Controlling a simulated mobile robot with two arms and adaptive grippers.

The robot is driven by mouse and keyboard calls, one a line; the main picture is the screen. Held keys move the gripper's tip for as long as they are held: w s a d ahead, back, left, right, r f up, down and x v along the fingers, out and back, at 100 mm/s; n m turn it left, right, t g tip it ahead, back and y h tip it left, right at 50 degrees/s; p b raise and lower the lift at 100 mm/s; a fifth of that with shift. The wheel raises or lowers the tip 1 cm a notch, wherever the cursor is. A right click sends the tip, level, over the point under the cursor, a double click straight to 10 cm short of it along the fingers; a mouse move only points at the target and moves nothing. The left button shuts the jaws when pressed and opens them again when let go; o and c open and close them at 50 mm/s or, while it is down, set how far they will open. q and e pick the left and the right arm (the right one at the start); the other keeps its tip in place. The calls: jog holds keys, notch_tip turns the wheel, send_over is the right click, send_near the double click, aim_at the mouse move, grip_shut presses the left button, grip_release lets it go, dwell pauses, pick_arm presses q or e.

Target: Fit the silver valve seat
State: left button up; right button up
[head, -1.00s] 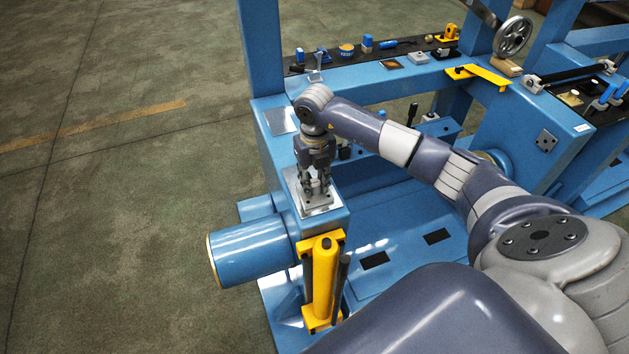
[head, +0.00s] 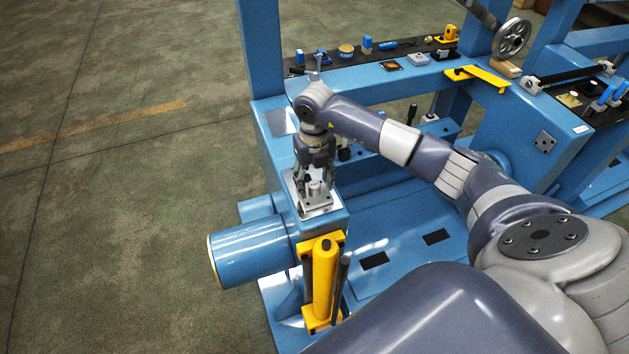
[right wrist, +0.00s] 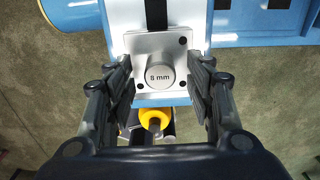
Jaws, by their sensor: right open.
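The silver valve seat (head: 316,189) is a short round silver part standing on a square silver plate (head: 318,210) on top of the blue machine's corner post. I cannot tell how deep the seat sits in the plate. My right gripper (head: 315,178) points down over it, open, with its fingers (right wrist: 160,72) spread on either side and apart from the seat. My left gripper is not in view.
A yellow cylinder (head: 325,280) on a yellow bracket stands in front of the post. A blue cylinder (head: 250,252) sticks out to the left. A black strip (head: 350,60) with small parts and tools lies along the back beam. The floor at the left is clear.

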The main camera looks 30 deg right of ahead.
jog(key=shift+r+p, duration=1.2)
jog(key=shift+r, duration=0.8)
notch_tip(320, 180, up, 12)
